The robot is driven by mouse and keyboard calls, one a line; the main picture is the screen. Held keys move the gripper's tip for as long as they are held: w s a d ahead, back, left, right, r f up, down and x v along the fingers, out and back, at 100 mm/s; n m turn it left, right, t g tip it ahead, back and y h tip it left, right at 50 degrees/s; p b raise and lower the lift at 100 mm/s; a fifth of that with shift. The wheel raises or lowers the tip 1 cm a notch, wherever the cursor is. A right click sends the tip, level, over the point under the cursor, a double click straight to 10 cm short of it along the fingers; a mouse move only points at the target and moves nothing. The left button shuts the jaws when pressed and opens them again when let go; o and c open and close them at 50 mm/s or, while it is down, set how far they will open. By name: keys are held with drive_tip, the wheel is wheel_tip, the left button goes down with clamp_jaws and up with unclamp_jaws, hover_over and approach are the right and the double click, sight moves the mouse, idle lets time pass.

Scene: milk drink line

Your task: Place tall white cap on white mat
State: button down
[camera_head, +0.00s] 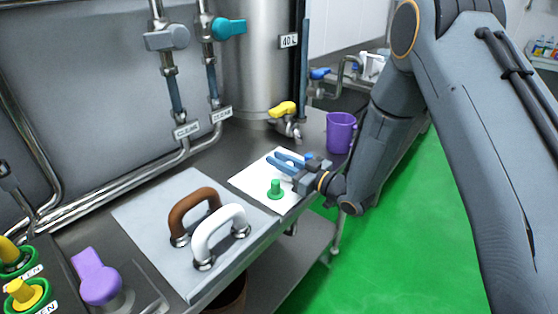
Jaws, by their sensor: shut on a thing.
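The white mat (258,179) lies on the grey counter near its front edge. My gripper (283,162) is over the mat's right part, its two blue fingers pointing left. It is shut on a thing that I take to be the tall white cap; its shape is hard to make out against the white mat. I cannot tell whether it touches the mat. I see no other tall white cap in view.
A green cap with an upright knob (275,190) stands on the mat, just in front of my fingers. A purple mug (340,132) stands behind my gripper. A brown handle (190,212) and a white handle (217,230) rise from a grey board at left.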

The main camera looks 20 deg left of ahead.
drive_tip(key=shift+f, duration=0.2)
drive_tip(key=shift+f, duration=0.15)
drive_tip(key=c, duration=1.6)
unclamp_jaws()
drive_tip(key=shift+d, duration=0.15)
drive_tip(key=b+v, duration=0.3)
drive_tip(key=v, duration=0.8)
drive_tip(key=shift+s+d, duration=0.2)
drive_tip(key=shift+d, duration=0.1)
